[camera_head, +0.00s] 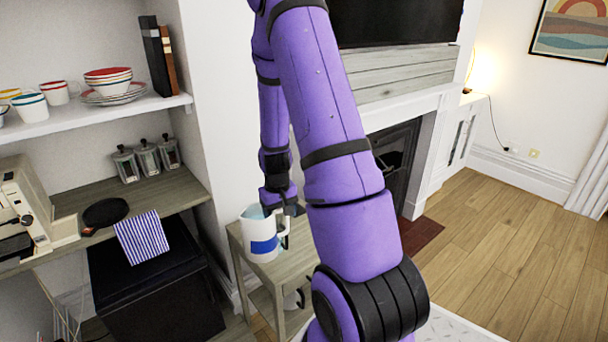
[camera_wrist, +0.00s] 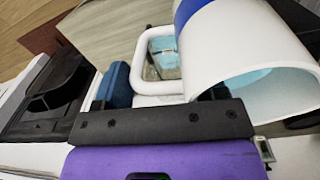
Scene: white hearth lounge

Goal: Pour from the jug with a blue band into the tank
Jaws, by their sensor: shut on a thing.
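The white jug with a blue band (camera_head: 262,246) is upright over the small wooden side table in the head view, at or just above its top. Pale blue shows inside its mouth. In the wrist view the jug (camera_wrist: 235,45) fills the upper right, its handle (camera_wrist: 139,62) towards the middle. My arm hides part of the table.
The side table (camera_head: 236,236) stands beside a dark cabinet (camera_head: 155,290) and a counter with canisters (camera_head: 147,158) and a striped cloth (camera_head: 142,238). A shelf with bowls (camera_head: 108,84) is above. A fireplace (camera_head: 398,160) lies behind my arm. Open wooden floor (camera_head: 510,250) lies right.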

